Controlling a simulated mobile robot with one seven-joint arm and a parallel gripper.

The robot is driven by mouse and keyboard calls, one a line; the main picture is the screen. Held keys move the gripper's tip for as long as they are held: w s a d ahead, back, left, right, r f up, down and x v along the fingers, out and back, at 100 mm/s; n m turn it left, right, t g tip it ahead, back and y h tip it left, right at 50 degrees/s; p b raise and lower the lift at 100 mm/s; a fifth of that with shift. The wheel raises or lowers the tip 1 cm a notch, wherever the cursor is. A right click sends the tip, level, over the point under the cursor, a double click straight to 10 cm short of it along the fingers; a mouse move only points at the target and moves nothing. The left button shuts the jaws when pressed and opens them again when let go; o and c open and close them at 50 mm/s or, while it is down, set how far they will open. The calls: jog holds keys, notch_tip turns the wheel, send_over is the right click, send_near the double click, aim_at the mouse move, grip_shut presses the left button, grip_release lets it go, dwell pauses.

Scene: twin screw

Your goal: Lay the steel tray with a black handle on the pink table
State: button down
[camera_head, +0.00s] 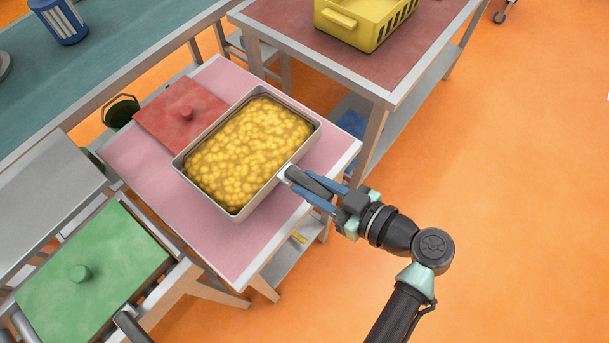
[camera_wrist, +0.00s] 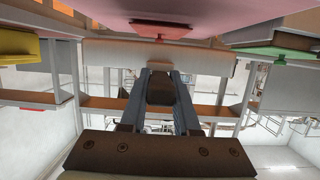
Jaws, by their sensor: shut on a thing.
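The steel tray (camera_head: 268,186) is full of yellow round pieces and is over the pink table (camera_head: 225,245) in the head view. Its black handle (camera_head: 312,181) points to the lower right. My gripper (camera_head: 316,188) is shut on this handle, just past the table's right edge. In the wrist view, which looks upside down, the handle (camera_wrist: 161,90) is between my fingers (camera_wrist: 161,82), with the tray's wall (camera_wrist: 160,54) beyond. The pink surface (camera_wrist: 200,8) shows under the tray there, so the tray seems raised above it.
A red lid (camera_head: 172,115) with a knob lies on the pink table beside the tray's upper left. A green lid (camera_head: 95,275) is at the lower left. A brown-topped table (camera_head: 330,60) with a yellow crate (camera_head: 365,25) stands behind. Orange floor on the right is clear.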

jog(key=shift+d+f+b, duration=0.1)
jog(key=shift+f+b, duration=0.35)
jog(key=shift+f, duration=0.3)
jog(key=shift+f+b, duration=1.45)
jog(key=shift+f, duration=0.85)
jog(key=shift+f+b, duration=0.55)
jog(key=c, duration=0.6)
grip_release()
jog(key=shift+o, duration=0.2)
jog(key=shift+s+f, duration=0.1)
jog(key=shift+f, duration=0.05)
